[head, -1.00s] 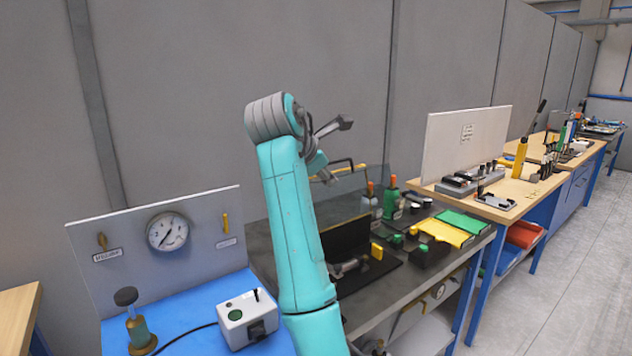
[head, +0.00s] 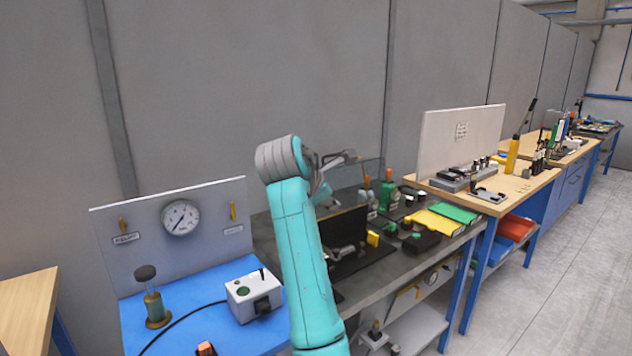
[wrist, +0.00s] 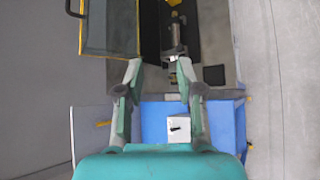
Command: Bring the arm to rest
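My gripper (wrist: 159,75) shows in the wrist view with its two fingers apart and nothing between them. In the head view my gripper (head: 338,172) is at the end of my raised teal arm, partly hidden behind the wrist. It is in the air above the dark grey bench (head: 385,283), apart from the things on it.
The blue-topped bench (head: 192,307) holds a gauge panel (head: 215,214), a white switch box (head: 254,295) and a dark-knobbed device (head: 152,300). A clear panel stands behind. Open floor (head: 565,255) is at right.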

